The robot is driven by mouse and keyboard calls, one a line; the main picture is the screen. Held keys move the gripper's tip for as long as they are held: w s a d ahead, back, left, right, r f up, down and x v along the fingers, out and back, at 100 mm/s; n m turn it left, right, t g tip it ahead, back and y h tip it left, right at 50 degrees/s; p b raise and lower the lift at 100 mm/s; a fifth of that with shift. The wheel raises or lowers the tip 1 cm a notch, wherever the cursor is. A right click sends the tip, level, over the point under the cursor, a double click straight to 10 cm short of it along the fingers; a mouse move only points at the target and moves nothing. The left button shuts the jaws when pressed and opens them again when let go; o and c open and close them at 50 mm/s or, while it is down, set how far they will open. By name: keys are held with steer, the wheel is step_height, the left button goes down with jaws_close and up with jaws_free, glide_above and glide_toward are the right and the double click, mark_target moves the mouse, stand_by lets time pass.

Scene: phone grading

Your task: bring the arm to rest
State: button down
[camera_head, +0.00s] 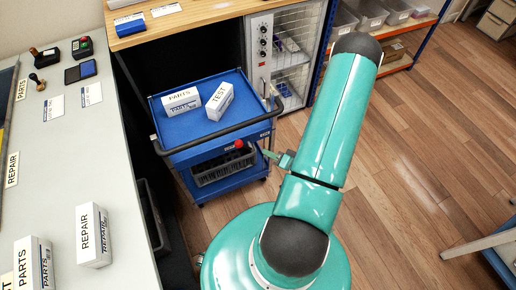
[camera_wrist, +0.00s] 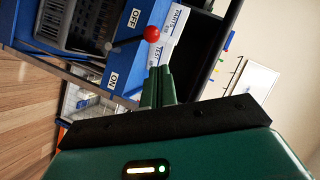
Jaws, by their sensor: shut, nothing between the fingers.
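My gripper (camera_head: 279,159) is at the end of the teal arm, just right of the blue trolley (camera_head: 205,138). In the wrist view my gripper (camera_wrist: 158,72) has its two green fingers together and nothing between them. A lever with a red ball knob (camera_head: 239,144) sticks out from the trolley's side. The knob also shows in the wrist view (camera_wrist: 152,34), just beyond the fingertips, with a small gap apparent. OFF and ON labels sit on the blue panel beside the lever.
White PARTS (camera_head: 181,102) and TEST (camera_head: 219,101) boxes lie on the trolley's top tray. A grey cabinet (camera_head: 259,60) stands behind it. Open wooden floor (camera_head: 420,150) lies to the right.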

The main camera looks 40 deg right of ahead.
steer(key=shift+v, duration=1)
steer(key=shift+r, duration=0.1)
steer(key=w+a+r+n+g+y, duration=0.35)
steer(key=a+r, duration=0.25)
steer(key=r, duration=0.2)
steer(key=w+a+r+n+g+y, duration=0.3)
steer(key=a+r+n+g+y, duration=0.15)
steer(key=a+r, duration=0.35)
steer(key=s+a+r+h, duration=0.2)
steer(key=a+r+h, duration=0.1)
steer(key=r, duration=0.4)
steer(key=s+a+r+n+h, duration=0.1)
steer(key=r+h, duration=0.3)
steer(key=r, duration=0.4)
steer(key=s+a+r+n+g+h, duration=0.1)
steer(key=s+a+r+h, duration=0.2)
steer(key=r, duration=0.5)
steer(key=shift+s+a+r+h, duration=0.15)
steer(key=shift+a+r+h, duration=0.15)
steer(key=shift+a, duration=0.55)
steer(key=shift+f, duration=0.15)
